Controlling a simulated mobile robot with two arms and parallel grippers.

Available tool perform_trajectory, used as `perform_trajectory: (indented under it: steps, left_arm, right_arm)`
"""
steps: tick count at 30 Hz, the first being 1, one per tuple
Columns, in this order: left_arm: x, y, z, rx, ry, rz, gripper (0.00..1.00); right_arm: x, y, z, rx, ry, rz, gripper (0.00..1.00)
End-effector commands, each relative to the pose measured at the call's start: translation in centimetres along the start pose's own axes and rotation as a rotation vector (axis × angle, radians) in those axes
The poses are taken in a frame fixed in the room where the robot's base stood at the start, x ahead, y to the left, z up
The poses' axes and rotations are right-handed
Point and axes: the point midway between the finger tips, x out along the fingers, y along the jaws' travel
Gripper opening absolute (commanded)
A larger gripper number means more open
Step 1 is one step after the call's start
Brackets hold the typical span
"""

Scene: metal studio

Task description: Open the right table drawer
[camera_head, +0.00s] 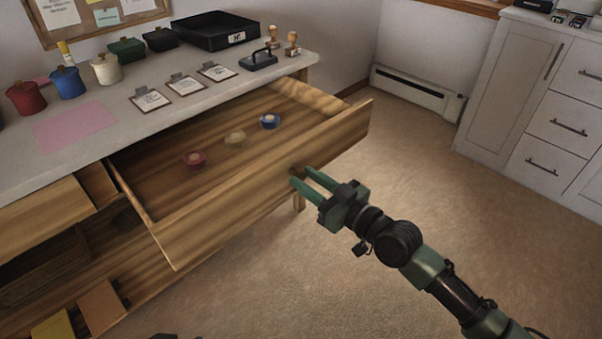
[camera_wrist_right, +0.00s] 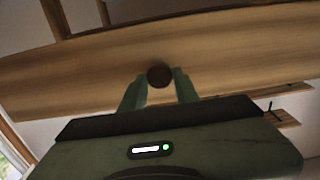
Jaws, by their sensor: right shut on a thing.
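The right table drawer (camera_head: 265,190) is wooden and stands pulled well out of the table, with its inside showing in the head view. A red, a yellowish and a blue small round item lie in it. My right gripper (camera_head: 303,177) is at the drawer's front. In the right wrist view its green fingers (camera_wrist_right: 160,88) are shut on the dark round knob (camera_wrist_right: 160,75) of the drawer front (camera_wrist_right: 230,55). In the head view the knob is mostly hidden by the fingers.
The table top (camera_head: 190,115) carries clipboards, stamps, a black tray (camera_head: 217,32) and coloured pots. A left drawer (camera_head: 45,215) is beside the open one. A white cabinet (camera_head: 535,100) stands at the right. The floor (camera_head: 430,180) around my right arm is clear.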

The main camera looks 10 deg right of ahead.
Motion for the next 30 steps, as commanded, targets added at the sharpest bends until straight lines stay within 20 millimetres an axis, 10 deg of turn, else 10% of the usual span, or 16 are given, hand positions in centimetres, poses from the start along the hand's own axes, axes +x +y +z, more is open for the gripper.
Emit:
perform_trajectory:
  steps: [13,14,16,30]
  left_arm:
    - [0.0,0.0,0.2,0.000,-0.009,-0.001,0.36]
    - [-0.1,0.0,0.2,0.000,-0.009,-0.001,0.36]
    - [-0.1,0.0,0.2,0.000,-0.008,-0.001,0.36]
    - [-0.3,-0.1,1.0,-0.001,-0.048,-0.002,0.36]
  right_arm:
    - [-0.2,-0.1,0.1,0.001,-0.003,-0.001,0.00]
    - [-0.2,-0.1,0.1,0.001,-0.003,-0.001,0.39]
    - [-0.2,-0.1,0.1,0.001,-0.002,-0.001,0.52]
    - [-2.1,0.1,0.1,-0.003,-0.004,0.001,0.52]
